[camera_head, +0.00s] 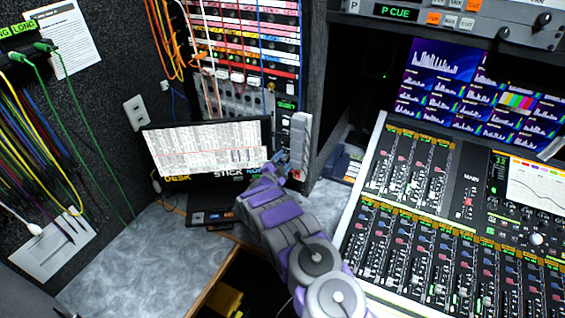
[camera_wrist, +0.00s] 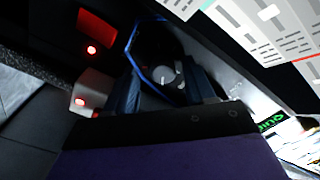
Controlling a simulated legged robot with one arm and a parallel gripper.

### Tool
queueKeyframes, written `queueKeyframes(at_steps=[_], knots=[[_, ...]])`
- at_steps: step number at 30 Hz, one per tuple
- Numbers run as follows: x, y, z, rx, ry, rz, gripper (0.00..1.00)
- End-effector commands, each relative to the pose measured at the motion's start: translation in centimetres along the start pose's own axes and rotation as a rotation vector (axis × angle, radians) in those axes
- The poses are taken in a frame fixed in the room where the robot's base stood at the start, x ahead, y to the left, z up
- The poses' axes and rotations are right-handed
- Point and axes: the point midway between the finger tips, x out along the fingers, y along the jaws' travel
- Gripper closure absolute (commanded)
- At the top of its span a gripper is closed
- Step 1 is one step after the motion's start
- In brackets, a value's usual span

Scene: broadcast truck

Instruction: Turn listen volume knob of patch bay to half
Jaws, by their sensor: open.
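My gripper (camera_head: 283,160) is at the right edge of the monitor, in front of the lower right of the patch bay (camera_head: 243,42). In the wrist view, my gripper (camera_wrist: 165,85) is open, with a dark finger on either side of a dark round knob (camera_wrist: 167,76). The knob has a short white mark near its middle. The view is dark, and I cannot tell whether the fingers touch it. I cannot read a label by the knob, and it cannot be made out in the head view.
A monitor (camera_head: 205,150) stands left of my gripper. Red lights (camera_wrist: 91,49) glow on the left in the wrist view. A mixing console (camera_head: 450,220) fills the right. Patch cables (camera_head: 168,40) hang at the rack. The grey counter (camera_head: 140,262) at lower left is mostly clear.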

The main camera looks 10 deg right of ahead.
Motion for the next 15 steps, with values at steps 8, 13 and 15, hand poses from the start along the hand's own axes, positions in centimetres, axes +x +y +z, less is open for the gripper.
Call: queueKeyframes(at_steps=[8, 13, 15], knots=[[-0.21, -0.16, 0.22, -0.002, 0.0, -0.002, 0.66], [-0.22, -0.18, 0.23, -0.002, -0.001, -0.002, 0.82], [-0.2, -0.16, 0.2, -0.001, -0.001, -0.002, 0.89]])
